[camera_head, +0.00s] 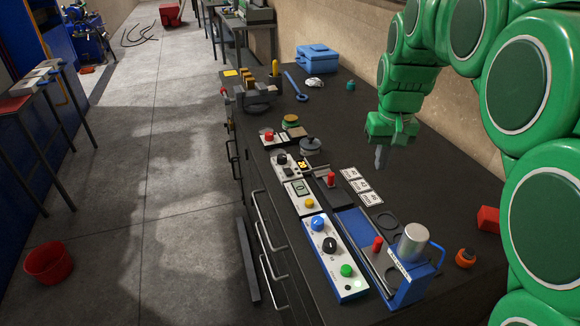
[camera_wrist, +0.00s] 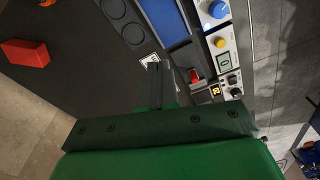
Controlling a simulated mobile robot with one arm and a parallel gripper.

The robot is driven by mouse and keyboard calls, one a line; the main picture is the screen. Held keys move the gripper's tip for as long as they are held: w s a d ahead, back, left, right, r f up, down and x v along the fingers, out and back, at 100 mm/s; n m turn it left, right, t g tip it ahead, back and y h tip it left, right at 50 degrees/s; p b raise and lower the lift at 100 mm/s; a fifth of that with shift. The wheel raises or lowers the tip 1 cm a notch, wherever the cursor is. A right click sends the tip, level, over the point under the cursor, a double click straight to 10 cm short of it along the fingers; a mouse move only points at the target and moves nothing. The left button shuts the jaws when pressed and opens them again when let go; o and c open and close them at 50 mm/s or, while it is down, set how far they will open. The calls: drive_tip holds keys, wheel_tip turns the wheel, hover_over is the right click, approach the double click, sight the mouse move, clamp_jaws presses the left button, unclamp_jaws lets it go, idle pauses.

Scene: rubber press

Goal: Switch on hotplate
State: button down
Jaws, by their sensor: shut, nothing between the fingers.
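Several small control boxes stand in a row on the dark bench. A light box with a black knob (camera_head: 282,158) and a small yellow display (camera_head: 302,165) sits mid-row; the knob (camera_wrist: 236,92) and display (camera_wrist: 215,90) also show in the wrist view. I cannot tell for certain which unit is the hotplate. A dark round piece with a knob on top (camera_head: 310,144) stands just behind that box. My gripper (camera_head: 381,158) is shut and empty, pointing down above the bench, right of the boxes. Its fingers (camera_wrist: 157,82) point toward white label cards in the wrist view.
A long box with blue, black and green controls (camera_head: 333,259) and a blue press with a metal cylinder (camera_head: 414,240) stand in front. Red-topped levers rise beside the boxes. A red block (camera_head: 488,219) lies right. The bench below my gripper looks clear.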

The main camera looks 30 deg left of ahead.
drive_tip(key=w+a+f+n, duration=0.2)
drive_tip(key=w+a, duration=0.4)
drive_tip(key=a, duration=0.5)
drive_tip(key=n+t+y, duration=0.1)
drive_tip(key=n, duration=0.1)
hover_over(289, 173)
drive_tip(key=s+d, duration=0.2)
drive_tip(key=shift+w+a+f, duration=0.1)
drive_tip(key=shift+f, duration=0.6)
drive_tip(key=shift+w+a+f, duration=0.1)
drive_tip(key=shift+f, duration=0.6)
drive_tip(key=shift+f, duration=0.1)
drive_tip(key=f, duration=0.4)
drive_tip(key=w+f, duration=0.1)
drive_tip(key=f, duration=0.3)
drive_tip(key=a+f, duration=0.1)
drive_tip(key=f, duration=0.3)
drive_tip(key=shift+w+a+f, duration=0.1)
drive_tip(key=shift+w, duration=0.05)
drive_tip(key=shift+f, duration=0.7)
